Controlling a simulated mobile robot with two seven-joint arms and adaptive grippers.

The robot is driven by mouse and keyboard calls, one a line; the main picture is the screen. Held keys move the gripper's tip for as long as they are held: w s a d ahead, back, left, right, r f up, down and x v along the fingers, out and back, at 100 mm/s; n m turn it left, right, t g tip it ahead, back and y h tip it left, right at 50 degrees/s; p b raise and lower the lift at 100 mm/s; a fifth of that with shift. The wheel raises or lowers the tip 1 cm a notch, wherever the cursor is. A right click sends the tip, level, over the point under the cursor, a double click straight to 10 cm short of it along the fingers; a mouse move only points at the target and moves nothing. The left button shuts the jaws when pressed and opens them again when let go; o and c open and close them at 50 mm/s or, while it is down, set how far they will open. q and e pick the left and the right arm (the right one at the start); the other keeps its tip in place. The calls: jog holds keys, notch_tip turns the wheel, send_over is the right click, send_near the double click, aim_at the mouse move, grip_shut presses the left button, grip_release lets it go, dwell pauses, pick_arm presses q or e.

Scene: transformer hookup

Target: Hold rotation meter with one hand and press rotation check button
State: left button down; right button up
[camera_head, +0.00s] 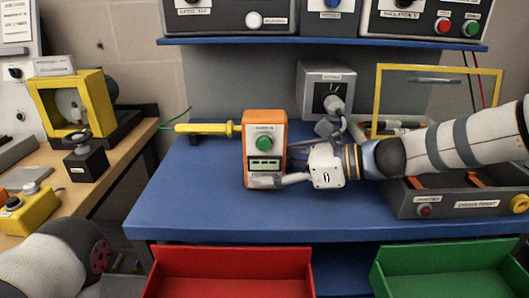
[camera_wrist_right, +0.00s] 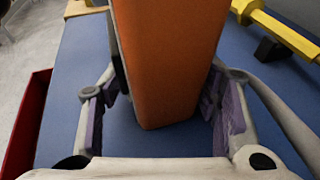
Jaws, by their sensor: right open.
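The rotation meter (camera_head: 265,122) is an upright orange box with a light front on the blue table. Its green round button (camera_head: 264,143) sits above a small display (camera_head: 264,163). My right gripper (camera_head: 272,170) reaches in from the right, low on the meter, with one finger across the front. In the right wrist view, the open fingers (camera_wrist_right: 163,98) with purple pads stand on either side of the meter's orange body (camera_wrist_right: 165,60). Gaps show beside the pads; contact is unclear. My left arm shows at the lower left; its gripper does not show.
A yellow probe-like tool (camera_head: 205,128) lies left of the meter. A grey box (camera_head: 326,90) stands behind my right gripper, and a dark tray (camera_head: 455,205) lies under my right arm. Red (camera_head: 232,258) and green (camera_head: 450,254) bins are in front. The table's left front is clear.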

jog(key=c, duration=0.7)
dwell(1.2)
